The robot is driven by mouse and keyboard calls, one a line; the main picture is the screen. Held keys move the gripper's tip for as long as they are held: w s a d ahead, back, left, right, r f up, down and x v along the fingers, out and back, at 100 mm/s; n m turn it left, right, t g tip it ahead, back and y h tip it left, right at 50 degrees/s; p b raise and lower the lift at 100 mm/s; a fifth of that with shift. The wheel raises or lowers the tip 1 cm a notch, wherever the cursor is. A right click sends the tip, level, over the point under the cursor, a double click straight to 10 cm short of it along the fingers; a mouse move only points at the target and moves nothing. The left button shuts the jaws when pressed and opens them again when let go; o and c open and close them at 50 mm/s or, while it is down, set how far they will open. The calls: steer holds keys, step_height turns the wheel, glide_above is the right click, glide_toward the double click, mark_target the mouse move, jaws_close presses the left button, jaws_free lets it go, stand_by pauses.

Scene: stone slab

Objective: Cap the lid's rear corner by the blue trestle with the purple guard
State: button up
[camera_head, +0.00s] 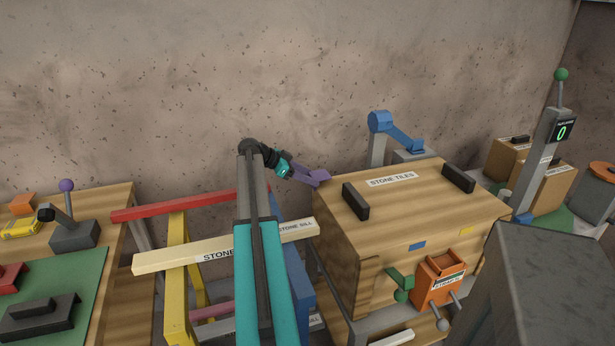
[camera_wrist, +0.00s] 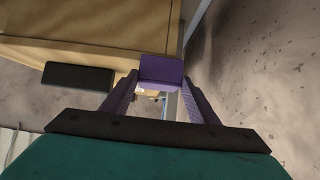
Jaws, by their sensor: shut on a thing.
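The lid (camera_head: 440,215), labelled STONE TILES, is the wooden top of a crate with two black handles. Its rear left corner lies near the blue trestle (camera_head: 300,285), which is partly hidden behind my arm. My gripper (camera_head: 308,175) is shut on the purple guard (camera_head: 321,177), right at that corner. In the wrist view the guard (camera_wrist: 161,69) sits between the fingertips of my gripper (camera_wrist: 160,86), overlapping the edge of the lid (camera_wrist: 110,47). I cannot tell whether the guard touches the lid or hovers just over it.
A black handle (camera_head: 356,201) stands on the lid close to the guard. A beam labelled STONE SILL (camera_head: 215,253) lies across the trestles left of the crate. A blue lever (camera_head: 395,130) rises behind the crate. The wall is close behind.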

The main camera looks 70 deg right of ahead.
steer(key=shift+f+b, duration=0.45)
steer(key=shift+f, duration=0.3)
steer(key=o, duration=1.1)
steer(key=b+v, duration=0.1)
steer(key=v, duration=1.2)
steer(key=shift+w+r, duration=0.2)
steer(key=shift+r, duration=0.15)
steer(key=shift+a, duration=0.1)
